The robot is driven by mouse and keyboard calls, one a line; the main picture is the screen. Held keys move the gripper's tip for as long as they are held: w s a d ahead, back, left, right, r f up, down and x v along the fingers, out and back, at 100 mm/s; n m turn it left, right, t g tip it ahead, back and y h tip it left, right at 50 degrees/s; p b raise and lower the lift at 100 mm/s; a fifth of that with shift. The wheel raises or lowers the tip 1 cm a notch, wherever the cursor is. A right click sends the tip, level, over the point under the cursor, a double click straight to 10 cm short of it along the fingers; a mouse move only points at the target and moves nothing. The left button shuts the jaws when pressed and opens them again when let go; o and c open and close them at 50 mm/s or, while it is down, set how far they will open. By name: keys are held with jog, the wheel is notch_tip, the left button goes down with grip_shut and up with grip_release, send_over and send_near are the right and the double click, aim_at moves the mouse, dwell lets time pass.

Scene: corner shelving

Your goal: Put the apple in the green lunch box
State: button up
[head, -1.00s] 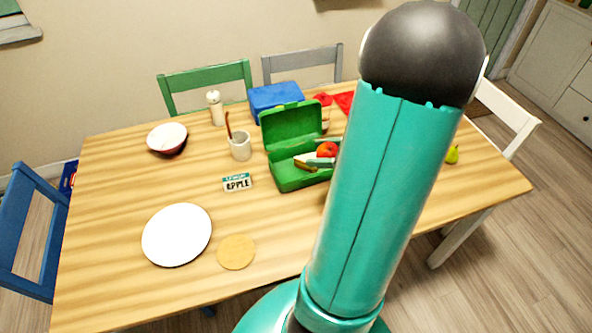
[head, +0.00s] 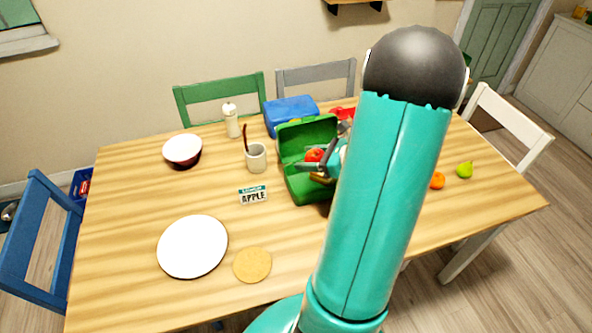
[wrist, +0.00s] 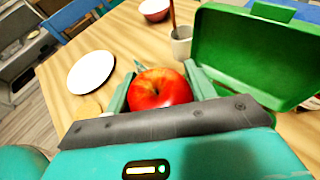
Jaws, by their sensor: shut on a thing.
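A red apple (wrist: 160,89) is held between the two fingers of my gripper (wrist: 161,82) in the wrist view. In the head view the apple (head: 314,155) shows at the open green lunch box (head: 307,131), over its base and in front of its raised lid. The lunch box lid also shows in the wrist view (wrist: 255,50), to the right of the apple. My gripper (head: 318,165) is shut on the apple in the head view. My arm hides the right side of the box, and I cannot tell whether the apple touches its floor.
A label card reading "APPLE" (head: 253,195) stands left of the box. A grey cup (head: 256,158), a blue lunch box (head: 291,112) and a white shaker (head: 232,121) stand close by. A white plate (head: 193,246) lies front left. An orange (head: 438,180) and a pear (head: 464,170) lie at right.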

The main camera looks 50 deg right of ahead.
jog(key=shift+w+d+f, duration=0.1)
jog(key=shift+w+f, duration=0.95)
jog(key=shift+f, duration=0.55)
jog(key=shift+w+d+f, duration=0.1)
jog(key=shift+w+f, duration=0.9)
jog(key=shift+f, duration=0.55)
jog(key=shift+w+f, duration=1.05)
jog(key=shift+f, duration=0.55)
jog(key=shift+f, duration=0.15)
jog(key=shift+f, duration=0.45)
jog(key=o, duration=1)
